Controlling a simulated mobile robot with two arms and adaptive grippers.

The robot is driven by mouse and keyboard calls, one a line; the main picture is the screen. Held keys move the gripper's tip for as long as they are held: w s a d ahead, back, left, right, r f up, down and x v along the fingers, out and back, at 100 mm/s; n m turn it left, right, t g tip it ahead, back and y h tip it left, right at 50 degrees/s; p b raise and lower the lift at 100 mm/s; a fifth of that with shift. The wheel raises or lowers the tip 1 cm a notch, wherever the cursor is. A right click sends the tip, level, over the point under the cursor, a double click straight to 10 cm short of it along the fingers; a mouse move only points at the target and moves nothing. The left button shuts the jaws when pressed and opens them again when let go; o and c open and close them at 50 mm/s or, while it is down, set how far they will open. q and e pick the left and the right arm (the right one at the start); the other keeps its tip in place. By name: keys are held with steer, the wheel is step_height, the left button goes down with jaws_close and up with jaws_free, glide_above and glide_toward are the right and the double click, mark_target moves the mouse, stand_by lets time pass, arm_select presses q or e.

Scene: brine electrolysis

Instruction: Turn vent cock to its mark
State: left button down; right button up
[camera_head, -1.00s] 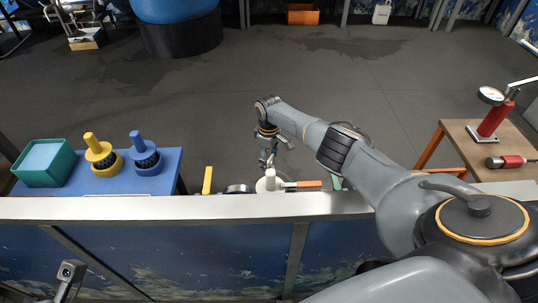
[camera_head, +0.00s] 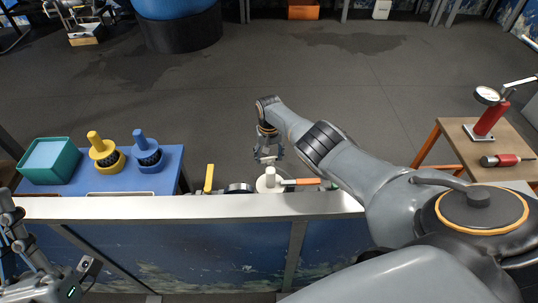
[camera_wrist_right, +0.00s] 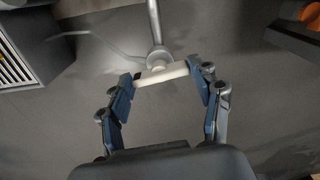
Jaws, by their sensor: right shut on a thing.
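In the right wrist view, a white cross-bar handle (camera_wrist_right: 165,73), which looks like the vent cock's, sits at the end of a thin grey pipe. My right gripper (camera_wrist_right: 168,80) has a finger at each end of the bar and is shut on it. The bar lies slightly tilted. In the head view, my right gripper (camera_head: 268,158) reaches down just behind a white post on a round base (camera_head: 270,180) at the far side of the rail. It hides part of the cock there. Parts of my left arm (camera_head: 25,240) show at the lower left; its fingers cannot be made out clearly.
Beside the post are an orange handle (camera_head: 303,182), a yellow lever (camera_head: 209,178) and a dark round fitting (camera_head: 238,188). A pale rail (camera_head: 150,208) runs across in front. A blue table (camera_head: 172,168) stands left, a wooden table (camera_head: 460,150) right. The floor beyond is open.

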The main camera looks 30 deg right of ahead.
steer(key=shift+m, duration=0.9)
steer(key=o, duration=1.2)
steer(key=shift+c, duration=0.2)
steer(key=shift+r, duration=0.15)
step_height(320, 180, up, 12)
